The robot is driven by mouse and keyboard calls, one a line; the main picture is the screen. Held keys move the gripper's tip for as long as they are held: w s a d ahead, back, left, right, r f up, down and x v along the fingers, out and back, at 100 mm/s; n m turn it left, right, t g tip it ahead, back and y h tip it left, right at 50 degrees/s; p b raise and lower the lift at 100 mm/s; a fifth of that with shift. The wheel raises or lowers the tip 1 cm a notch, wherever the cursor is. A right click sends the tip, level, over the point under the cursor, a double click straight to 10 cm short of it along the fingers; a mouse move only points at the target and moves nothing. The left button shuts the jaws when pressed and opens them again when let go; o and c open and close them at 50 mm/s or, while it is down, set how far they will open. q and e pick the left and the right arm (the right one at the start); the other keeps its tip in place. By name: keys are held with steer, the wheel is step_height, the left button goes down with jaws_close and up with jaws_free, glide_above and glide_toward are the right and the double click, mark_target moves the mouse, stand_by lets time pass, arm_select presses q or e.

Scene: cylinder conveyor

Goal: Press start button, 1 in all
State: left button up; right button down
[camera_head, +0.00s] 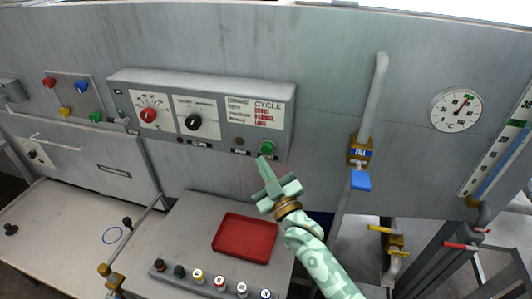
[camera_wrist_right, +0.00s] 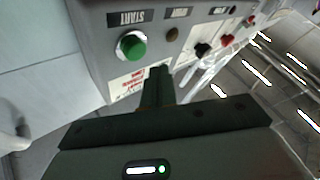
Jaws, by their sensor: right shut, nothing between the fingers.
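The start button is a round green button (camera_head: 266,147) at the lower right of the grey control panel (camera_head: 218,88). In the right wrist view the green button (camera_wrist_right: 131,46) sits under a label reading START. My right gripper (camera_head: 263,163) is shut and empty, its tips just below the button in the head view. In the wrist view the closed fingers (camera_wrist_right: 158,76) point at the panel, a little to the right of and below the button. They look apart from it, but the exact gap is hard to tell. My left gripper is not in view.
The panel also carries a red knob (camera_head: 149,115) and a black knob (camera_head: 193,122). Below are an empty red tray (camera_head: 245,239) and a row of several small cylinders (camera_head: 220,283). A pipe with a blue-handled valve (camera_head: 361,180) stands to the right.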

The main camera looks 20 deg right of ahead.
mark_target(262, 148)
steer(key=shift+w+d, duration=0.45)
steer(key=shift+w, duration=0.2)
steer(key=shift+d, duration=0.1)
stand_by(1.6)
steer(key=shift+w+d, duration=0.15)
steer(key=shift+w, duration=0.15)
steer(key=shift+w+d, duration=0.3)
steer(key=shift+w, duration=0.1)
stand_by(0.9)
steer(key=shift+s+a+r, duration=0.1)
steer(key=shift+s+a+p, duration=0.3)
steer(key=shift+s+a, duration=0.15)
steer(key=shift+s, duration=0.2)
steer(key=shift+s+a+p, duration=0.55)
steer(key=shift+s+a, duration=0.15)
steer(key=shift+s, duration=0.35)
steer(key=shift+s+a+p, duration=0.5)
steer(key=shift+s+a, duration=0.2)
steer(key=shift+s, duration=0.3)
